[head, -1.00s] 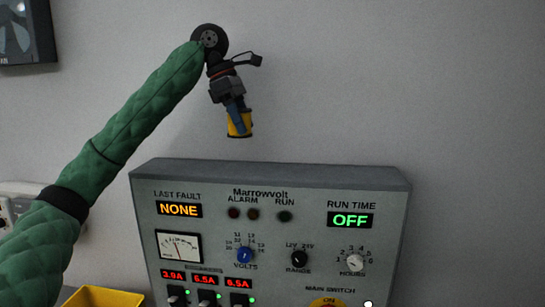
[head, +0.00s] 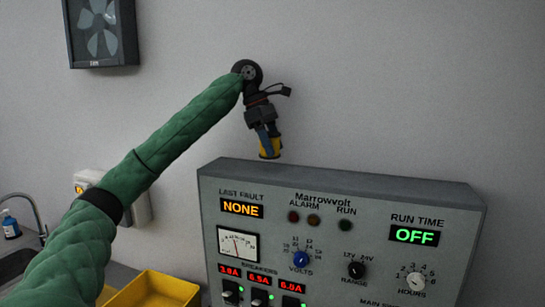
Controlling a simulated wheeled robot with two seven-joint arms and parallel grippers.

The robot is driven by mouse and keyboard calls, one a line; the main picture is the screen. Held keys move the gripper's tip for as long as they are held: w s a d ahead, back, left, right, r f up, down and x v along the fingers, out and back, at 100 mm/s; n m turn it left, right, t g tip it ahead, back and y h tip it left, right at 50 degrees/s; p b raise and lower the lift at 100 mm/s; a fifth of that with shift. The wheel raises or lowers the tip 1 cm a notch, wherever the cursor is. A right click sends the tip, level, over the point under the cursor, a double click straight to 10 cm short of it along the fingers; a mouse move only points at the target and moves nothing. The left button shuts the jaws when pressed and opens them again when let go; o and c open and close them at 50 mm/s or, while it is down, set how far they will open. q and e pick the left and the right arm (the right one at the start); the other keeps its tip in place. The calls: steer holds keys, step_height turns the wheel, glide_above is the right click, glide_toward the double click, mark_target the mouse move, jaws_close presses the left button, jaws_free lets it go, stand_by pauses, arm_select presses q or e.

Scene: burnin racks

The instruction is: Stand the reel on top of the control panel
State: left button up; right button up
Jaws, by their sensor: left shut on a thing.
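My left gripper (head: 266,135) hangs down from the green-sleeved arm and is shut on the reel (head: 270,149), a small yellow spool with dark ends. The reel is partly hidden by the gripper's fingers. It is in the air near the top edge of the control panel (head: 380,215), toward the panel's left end. The panel is a grey box marked Marrowvolt, with lit displays, knobs and a meter. A strip of its flat top (head: 400,184) shows and is bare. I cannot tell whether the reel is above the top or behind it. My right gripper is not in view.
A yellow bin (head: 155,290) stands on the bench left of the panel. A sink with a tap (head: 30,222) and a blue bottle (head: 10,224) are at the far left. A wall fan (head: 101,32) hangs upper left. A socket box (head: 138,205) is on the wall behind my arm.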

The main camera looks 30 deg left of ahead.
arm_select(q)
steer(key=shift+f, duration=1.85)
steer(key=shift+d+f, duration=0.1)
steer(key=shift+f, duration=0.05)
steer(key=o, duration=1.2)
